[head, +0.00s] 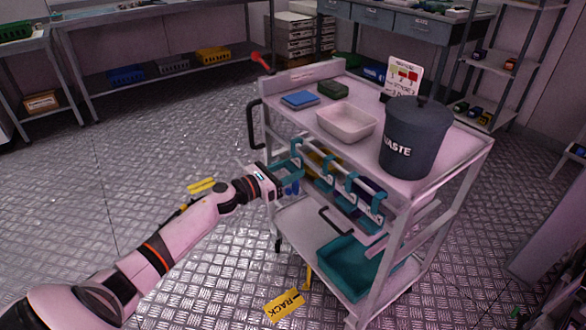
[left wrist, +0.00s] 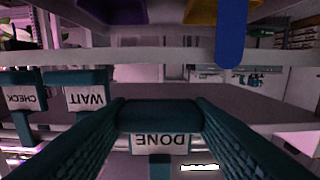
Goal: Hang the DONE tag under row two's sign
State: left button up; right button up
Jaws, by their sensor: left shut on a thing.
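The DONE tag (left wrist: 160,142) is a teal hook piece with a white label, upside down in the left wrist view. Its teal upper part is between the fingers of my left gripper (left wrist: 160,118), which is shut on it. In the head view my left gripper (head: 284,177) is at the left end of the cart's front rail, where teal hooks hang. The WAIT tag (left wrist: 87,97) and the CHECK tag (left wrist: 22,98) hang beside the DONE tag. I cannot make out row two's sign in either view. My right gripper is not in view.
The cart (head: 391,175) carries a white tray (head: 346,124), a dark WASTE bin (head: 416,140) and a blue box (head: 300,99). A teal bin (head: 356,268) is on its lower shelf. A yellow RACK label (head: 283,306) shows near the floor. Open floor is left of the cart.

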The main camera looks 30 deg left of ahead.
pick_arm(q)
jog(key=shift+v, duration=1.5)
jog(key=shift+d, duration=0.1)
